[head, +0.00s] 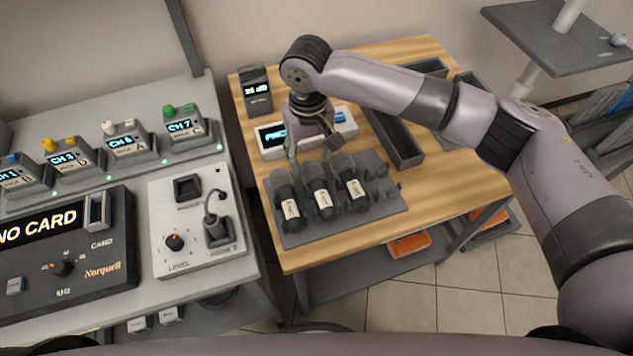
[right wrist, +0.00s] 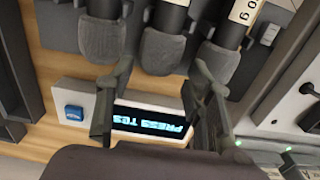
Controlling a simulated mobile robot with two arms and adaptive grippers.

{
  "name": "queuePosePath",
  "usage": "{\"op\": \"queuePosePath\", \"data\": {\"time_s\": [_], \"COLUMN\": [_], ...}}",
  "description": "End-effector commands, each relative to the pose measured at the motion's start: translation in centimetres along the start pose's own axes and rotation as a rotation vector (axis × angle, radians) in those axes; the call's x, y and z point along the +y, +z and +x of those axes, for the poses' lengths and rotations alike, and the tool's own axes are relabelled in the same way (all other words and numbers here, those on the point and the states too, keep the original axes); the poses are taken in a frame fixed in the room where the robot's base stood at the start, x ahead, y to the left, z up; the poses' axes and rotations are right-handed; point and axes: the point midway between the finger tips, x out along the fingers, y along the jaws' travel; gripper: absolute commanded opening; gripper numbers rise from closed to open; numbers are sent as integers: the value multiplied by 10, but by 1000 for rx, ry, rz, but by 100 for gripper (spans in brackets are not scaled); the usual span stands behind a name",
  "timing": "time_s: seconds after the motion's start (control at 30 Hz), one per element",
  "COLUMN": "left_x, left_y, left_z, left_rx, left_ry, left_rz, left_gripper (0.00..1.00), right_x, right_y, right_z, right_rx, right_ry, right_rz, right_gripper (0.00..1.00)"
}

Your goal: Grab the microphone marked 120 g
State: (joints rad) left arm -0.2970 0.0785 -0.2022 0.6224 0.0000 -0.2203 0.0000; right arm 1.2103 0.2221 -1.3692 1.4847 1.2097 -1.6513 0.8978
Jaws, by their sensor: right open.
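Three black microphones with grey heads lie side by side in a dark grey rack (head: 388,207) on the wooden table: left (head: 290,208), middle (head: 324,199) and right (head: 355,188). Each has a pale label, too small to read in the head view. In the right wrist view, the rightmost microphone (right wrist: 216,62) has a label partly cut off, ending in "0 g". My right gripper (head: 312,150) is open and empty, over the head ends of the microphones. Its fingers (right wrist: 162,72) are spread in the wrist view. My left gripper is not in view.
A display box (head: 272,139) with a blue button stands just behind the rack, under my right gripper. A small dark display (head: 256,90) and long grey trays (head: 398,138) are farther back. A console (head: 195,215) fills the left. Bare wood lies in front of the rack.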

Motion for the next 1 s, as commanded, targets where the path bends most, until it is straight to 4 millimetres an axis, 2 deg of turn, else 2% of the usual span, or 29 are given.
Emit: {"op": "queuePosePath", "data": {"time_s": [0.23,0.53,1.0], "left_x": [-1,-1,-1], "left_y": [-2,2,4], "left_z": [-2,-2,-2], "left_rx": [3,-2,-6], "left_ry": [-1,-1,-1], "left_rz": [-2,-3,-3], "left_gripper": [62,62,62], "right_x": [1,1,1], "right_y": [0,0,0], "right_z": [36,41,40], "right_rx": [-1,0,0], "right_ry": [2,1,1], "right_rz": [1,0,0], "right_gripper": [48,48,16]}}
